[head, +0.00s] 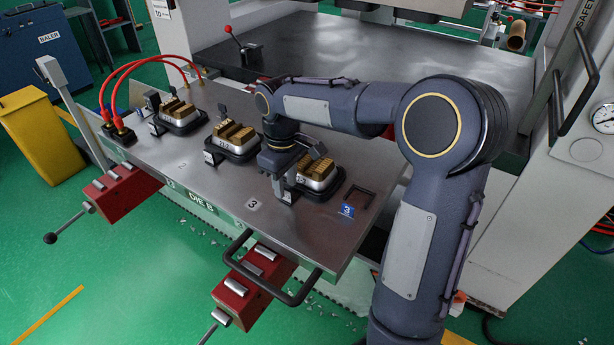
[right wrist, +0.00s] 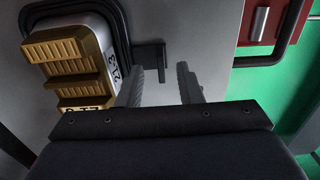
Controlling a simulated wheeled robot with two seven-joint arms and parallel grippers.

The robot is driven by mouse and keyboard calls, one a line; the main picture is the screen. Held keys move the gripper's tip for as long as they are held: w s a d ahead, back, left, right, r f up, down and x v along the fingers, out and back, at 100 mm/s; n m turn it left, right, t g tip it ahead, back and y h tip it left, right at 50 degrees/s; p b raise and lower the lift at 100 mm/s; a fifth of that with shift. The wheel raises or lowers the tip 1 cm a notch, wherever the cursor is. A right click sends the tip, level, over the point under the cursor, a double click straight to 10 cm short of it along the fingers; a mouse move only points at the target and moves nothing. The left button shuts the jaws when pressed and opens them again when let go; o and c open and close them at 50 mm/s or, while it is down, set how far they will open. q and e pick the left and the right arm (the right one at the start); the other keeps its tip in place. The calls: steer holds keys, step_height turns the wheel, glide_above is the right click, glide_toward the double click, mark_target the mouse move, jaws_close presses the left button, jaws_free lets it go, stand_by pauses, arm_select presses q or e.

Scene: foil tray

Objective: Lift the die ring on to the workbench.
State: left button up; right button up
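Several black rounded rings sit on the grey metal plate (head: 300,230), each around a pale block with a brass stepped top. The nearest black ring (head: 332,192) surrounds the block at position 3 (head: 318,173); that ring (right wrist: 122,20) and block (right wrist: 68,62) also show in the right wrist view. A small dark tab (right wrist: 151,56) stands beside the ring. My right gripper (head: 284,192) is low beside this ring, its fingers (right wrist: 160,76) apart with the tab just beyond them; I see no grip on it. My left gripper is out of view. I cannot tell which surface is the workbench.
A black loop handle (head: 290,297) and red brackets (head: 250,280) line the plate's front edge. A dark press bed (head: 400,62) lies behind. Red hoses (head: 122,85) rise at the left.

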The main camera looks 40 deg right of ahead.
steer(key=shift+f, duration=1.3)
steer(key=shift+s, duration=0.1)
jaws_close()
